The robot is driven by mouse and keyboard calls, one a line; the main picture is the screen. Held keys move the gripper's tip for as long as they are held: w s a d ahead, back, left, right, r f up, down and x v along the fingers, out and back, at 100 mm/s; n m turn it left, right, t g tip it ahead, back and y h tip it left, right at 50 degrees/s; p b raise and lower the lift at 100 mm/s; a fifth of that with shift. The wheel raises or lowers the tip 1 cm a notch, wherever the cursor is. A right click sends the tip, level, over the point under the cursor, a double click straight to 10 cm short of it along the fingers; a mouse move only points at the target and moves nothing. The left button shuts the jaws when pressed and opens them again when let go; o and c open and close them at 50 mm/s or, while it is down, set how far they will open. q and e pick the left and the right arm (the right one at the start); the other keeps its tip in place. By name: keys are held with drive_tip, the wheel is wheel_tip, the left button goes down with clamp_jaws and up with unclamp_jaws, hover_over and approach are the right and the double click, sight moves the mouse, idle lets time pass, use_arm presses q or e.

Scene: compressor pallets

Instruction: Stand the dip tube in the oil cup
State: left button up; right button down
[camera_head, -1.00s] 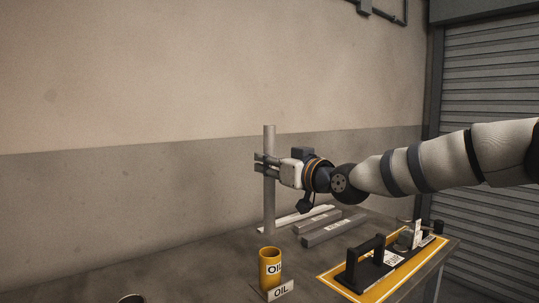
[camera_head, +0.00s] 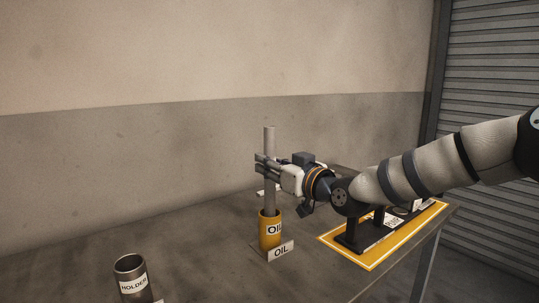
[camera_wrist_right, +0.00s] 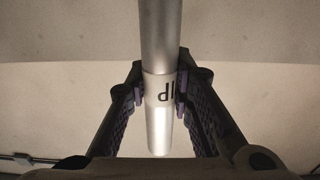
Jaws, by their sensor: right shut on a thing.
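The dip tube (camera_head: 270,140) is a long grey tube, held upright. It also shows in the wrist view (camera_wrist_right: 160,40), with part of a printed label between the fingers. My right gripper (camera_head: 264,167) is shut on its upper half; both fingers flank it in the wrist view (camera_wrist_right: 160,86). The yellow oil cup (camera_head: 268,238), marked OIL, stands on the table directly below. The tube's lower end meets the cup's mouth and looks to be inside the rim; its bottom is hidden, so I cannot tell how deep. My left gripper is out of view.
A dark metal cup marked HOLDER (camera_head: 131,279) stands at the front left. An OIL sign (camera_head: 281,251) sits at the cup's foot. A yellow-bordered mat (camera_head: 369,262) with black fixtures lies at the right, partly behind my arm.

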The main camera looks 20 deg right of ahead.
drive_tip(key=shift+f, duration=0.35)
drive_tip(key=c, duration=1.3)
unclamp_jaws()
drive_tip(key=shift+c, duration=0.2)
drive_tip(key=v, duration=1.2)
